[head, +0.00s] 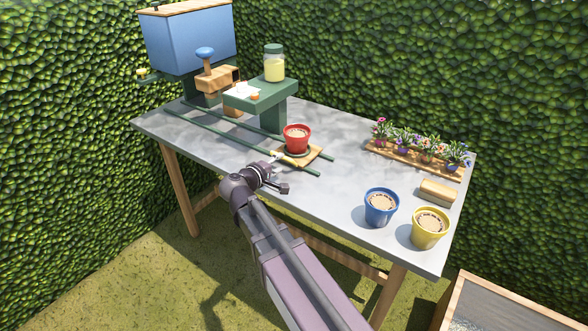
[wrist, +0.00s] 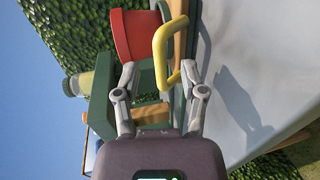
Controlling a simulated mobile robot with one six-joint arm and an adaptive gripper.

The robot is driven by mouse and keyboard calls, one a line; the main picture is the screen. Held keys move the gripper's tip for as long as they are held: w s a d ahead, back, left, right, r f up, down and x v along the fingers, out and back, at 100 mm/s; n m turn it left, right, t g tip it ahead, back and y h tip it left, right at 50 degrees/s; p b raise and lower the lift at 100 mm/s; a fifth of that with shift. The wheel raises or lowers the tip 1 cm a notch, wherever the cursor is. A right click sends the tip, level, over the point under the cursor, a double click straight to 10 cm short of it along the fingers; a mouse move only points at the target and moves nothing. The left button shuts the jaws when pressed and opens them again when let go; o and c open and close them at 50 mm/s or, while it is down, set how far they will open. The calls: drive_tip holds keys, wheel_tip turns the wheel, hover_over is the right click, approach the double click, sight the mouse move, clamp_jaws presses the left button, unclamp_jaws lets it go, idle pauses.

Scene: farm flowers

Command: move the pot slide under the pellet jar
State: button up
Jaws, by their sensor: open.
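The pot slide (head: 314,155) is a small wooden board on two green rails, carrying a red pot (head: 297,138) with beige filling. The slide's yellow handle (wrist: 161,42) faces my gripper. The pellet jar (head: 274,66), clear with pale yellow contents and a green lid, stands on a green stand (head: 262,97), up and left of the slide. My gripper (head: 278,160) is at the slide's front edge. In the wrist view my gripper (wrist: 158,72) is open, with the handle's near end between its fingers. Whether a finger touches the handle is unclear.
A blue hopper (head: 188,40) with a wooden block and blue knob (head: 205,53) stands at the rails' far end. A flower planter (head: 415,152), wooden block (head: 438,192), blue pot (head: 381,208) and yellow pot (head: 430,229) stand at right. The table middle is clear.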

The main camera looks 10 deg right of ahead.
drive_tip(key=s+r+g+p, duration=0.1)
drive_tip(key=s+p, duration=0.1)
drive_tip(key=s+a+m+g+p, duration=0.1)
drive_tip(key=s, duration=0.1)
drive_tip(key=s+a+r+m+g+p, duration=0.1)
drive_tip(key=s+p, duration=0.1)
drive_tip(key=shift+s+a+r+p, duration=0.15)
drive_tip(key=shift+s+r+p, duration=0.1)
drive_tip(key=shift+r+p, duration=0.1)
drive_tip(key=shift+s+d+r+m+g+p, duration=0.1)
drive_tip(key=shift+s+d+m+g+p, duration=0.1)
drive_tip(key=shift+d+m+g+p, duration=0.6)
drive_tip(key=g+p, duration=0.1)
drive_tip(key=d+p, duration=0.1)
drive_tip(key=d+g+y+p, duration=0.1)
drive_tip(key=shift+s+d+r+m+g, duration=0.25)
drive_tip(key=shift+s+r+m+g, duration=0.05)
drive_tip(key=shift+s+m, duration=0.1)
drive_tip(key=shift+s+d+r+m+g+y+p, duration=0.15)
drive_tip(key=shift+s+d+m+g+y+p, duration=0.35)
drive_tip(key=shift+d+g+p, duration=0.45)
drive_tip(key=shift+a, duration=0.2)
